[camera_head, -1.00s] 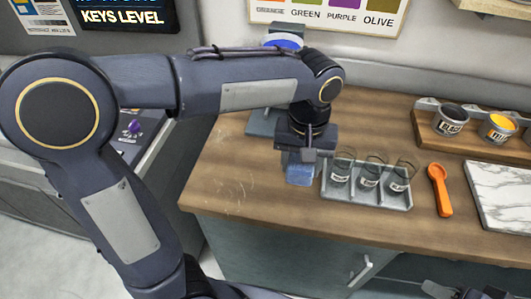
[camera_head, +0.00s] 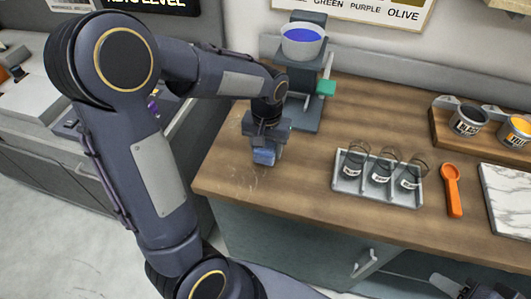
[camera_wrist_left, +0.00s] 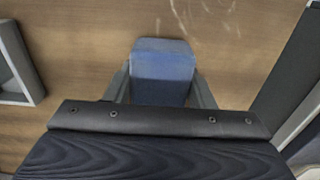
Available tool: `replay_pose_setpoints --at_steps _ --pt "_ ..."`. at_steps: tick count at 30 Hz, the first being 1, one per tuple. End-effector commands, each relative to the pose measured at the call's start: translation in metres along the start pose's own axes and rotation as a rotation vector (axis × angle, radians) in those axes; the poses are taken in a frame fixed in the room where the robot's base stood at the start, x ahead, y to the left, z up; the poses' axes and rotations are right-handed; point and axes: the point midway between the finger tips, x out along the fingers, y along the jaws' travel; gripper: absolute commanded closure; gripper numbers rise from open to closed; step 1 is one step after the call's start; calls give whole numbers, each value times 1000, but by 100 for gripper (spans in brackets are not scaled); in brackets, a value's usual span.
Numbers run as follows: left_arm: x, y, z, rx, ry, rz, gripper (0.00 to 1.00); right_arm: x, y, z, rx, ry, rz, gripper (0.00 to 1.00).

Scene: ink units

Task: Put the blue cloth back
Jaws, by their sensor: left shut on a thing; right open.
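The blue cloth (camera_head: 264,157), a small folded block, is held by my left gripper (camera_head: 265,147) near the left part of the wooden bench. In the left wrist view the cloth (camera_wrist_left: 162,62) sits between the two fingers, which are shut on it. Whether the cloth touches the bench top is hard to tell. My right gripper (camera_head: 462,289) shows only partly at the bottom right edge, below the bench front, open.
A grey stand (camera_head: 305,88) with a white cup of blue ink (camera_head: 302,42) stands behind my left gripper. A tray of glass jars (camera_head: 348,185), an orange scoop (camera_head: 452,192) and a marble slab (camera_head: 507,197) lie to the right. Faint white marks (camera_head: 252,182) are on the bench.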

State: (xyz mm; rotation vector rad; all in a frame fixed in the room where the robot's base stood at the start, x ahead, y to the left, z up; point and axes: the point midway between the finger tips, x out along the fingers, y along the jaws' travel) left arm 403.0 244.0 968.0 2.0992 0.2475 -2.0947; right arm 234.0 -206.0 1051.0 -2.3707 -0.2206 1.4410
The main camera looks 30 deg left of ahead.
Motion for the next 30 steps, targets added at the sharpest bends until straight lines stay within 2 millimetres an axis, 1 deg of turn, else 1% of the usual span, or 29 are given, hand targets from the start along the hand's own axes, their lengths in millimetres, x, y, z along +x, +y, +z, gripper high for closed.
replay_pose_setpoints --at_steps 1,3,6,9,15,19,20,24,30 --pt "8 -5 -1 -3 -6 -3 72 -1 0 0 0 0 0 57" --pt "20 -3 0 -1 -6 -3 72 0 0 0 0 0 0 57" --pt "31 -3 0 -1 -4 -2 72 0 0 0 0 0 0 57" --pt "34 -3 -1 -1 -2 -1 72 0 0 0 0 0 0 57" --pt "34 -3 -1 -1 -1 0 72 0 0 0 0 0 0 57" --pt "39 -3 -1 -1 -1 0 72 4 2 2 0 0 0 57" --pt "37 -3 -1 -1 -1 0 47 2 1 1 0 0 0 57" --pt "36 -3 -1 -1 -2 -1 29 2 1 1 0 0 0 57" --pt "36 -3 -1 -1 -2 -1 29 2 1 1 0 0 0 57"
